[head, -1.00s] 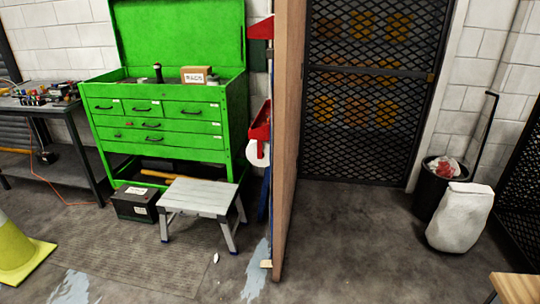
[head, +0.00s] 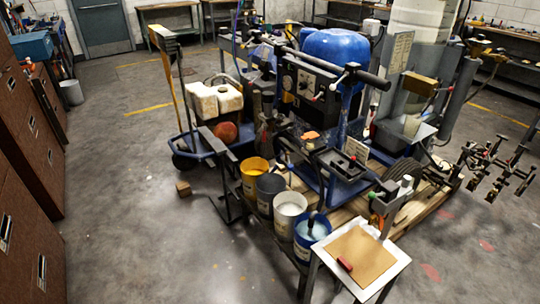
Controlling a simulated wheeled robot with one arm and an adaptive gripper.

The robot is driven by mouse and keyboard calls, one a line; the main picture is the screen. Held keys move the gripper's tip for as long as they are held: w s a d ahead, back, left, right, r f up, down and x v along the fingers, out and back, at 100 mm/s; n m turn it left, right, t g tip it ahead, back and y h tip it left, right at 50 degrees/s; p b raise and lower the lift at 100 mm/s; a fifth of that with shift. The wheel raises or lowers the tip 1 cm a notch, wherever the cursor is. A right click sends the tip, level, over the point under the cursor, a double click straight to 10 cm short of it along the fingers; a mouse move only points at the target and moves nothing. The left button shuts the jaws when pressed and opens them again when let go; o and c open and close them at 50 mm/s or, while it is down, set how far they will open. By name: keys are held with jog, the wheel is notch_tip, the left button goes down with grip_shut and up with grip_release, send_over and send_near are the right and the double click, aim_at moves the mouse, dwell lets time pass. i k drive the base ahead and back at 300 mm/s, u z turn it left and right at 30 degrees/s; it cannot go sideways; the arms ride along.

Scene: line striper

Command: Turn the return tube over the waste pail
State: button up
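The line striper (head: 305,75) stands in the middle of the head view, with a blue tank (head: 336,46) and a black handlebar. In front of it is a row of pails: a yellow one (head: 254,186), a dark grey one (head: 267,201), a pale one (head: 286,224) and a blue one (head: 303,249). I cannot tell which is the waste pail. I cannot pick out the return tube among the machine's hoses and fittings. My gripper is not in view.
A small stand with a brown board and a red item (head: 361,255) stands at the front right. Brown cabinets (head: 22,175) line the left. A cart with white jugs (head: 215,100) stands behind the pails. The grey floor (head: 140,230) between cabinets and pails is mostly open.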

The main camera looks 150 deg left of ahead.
aim_at(290, 166)
jog(key=u, duration=5.05)
jog(key=i, duration=1.7)
jog(key=z, duration=0.05)
